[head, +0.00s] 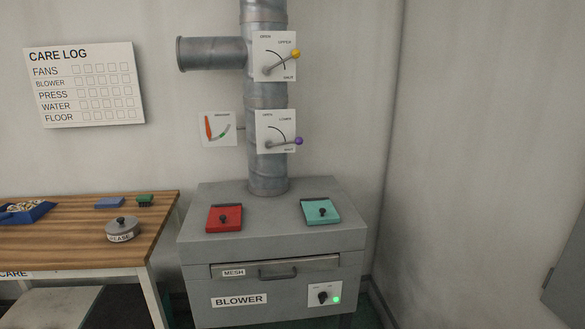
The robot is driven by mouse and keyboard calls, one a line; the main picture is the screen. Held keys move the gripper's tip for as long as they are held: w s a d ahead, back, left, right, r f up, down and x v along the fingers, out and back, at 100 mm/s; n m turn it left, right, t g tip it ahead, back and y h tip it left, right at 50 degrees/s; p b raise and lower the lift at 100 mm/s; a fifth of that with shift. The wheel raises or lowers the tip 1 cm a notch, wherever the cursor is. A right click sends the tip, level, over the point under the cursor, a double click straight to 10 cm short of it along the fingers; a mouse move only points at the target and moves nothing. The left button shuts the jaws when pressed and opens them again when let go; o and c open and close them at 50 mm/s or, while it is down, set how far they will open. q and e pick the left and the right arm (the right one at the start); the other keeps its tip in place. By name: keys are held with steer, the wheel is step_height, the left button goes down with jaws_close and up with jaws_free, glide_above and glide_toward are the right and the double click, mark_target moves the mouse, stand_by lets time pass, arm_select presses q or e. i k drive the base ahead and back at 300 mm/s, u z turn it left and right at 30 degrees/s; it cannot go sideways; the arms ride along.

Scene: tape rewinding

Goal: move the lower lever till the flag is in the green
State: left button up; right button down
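The lower lever (286,143) has a purple knob (299,141) and sits on a white plate marked LOWER, on the vertical metal duct. It points right, just above the SHUT label and away from OPEN. The gauge (218,129) is a small white plate left of the duct. Its orange-red flag (208,127) stands nearly upright at the left side. The green mark (224,133) is on the right part of the gauge's dark arc, apart from the flag. Neither of my grippers is in view.
The upper lever (283,62) has a yellow knob and points right and slightly up. A grey blower box (260,240) below carries red (224,217) and teal (320,211) plates. A wooden table (60,238) stands left. Space before the levers is clear.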

mark_target(299, 141)
steer(key=z, duration=0.1)
steer(key=k, duration=0.5)
steer(key=u, duration=1.1)
steer(key=i, duration=1.9)
steer(key=z, duration=0.7)
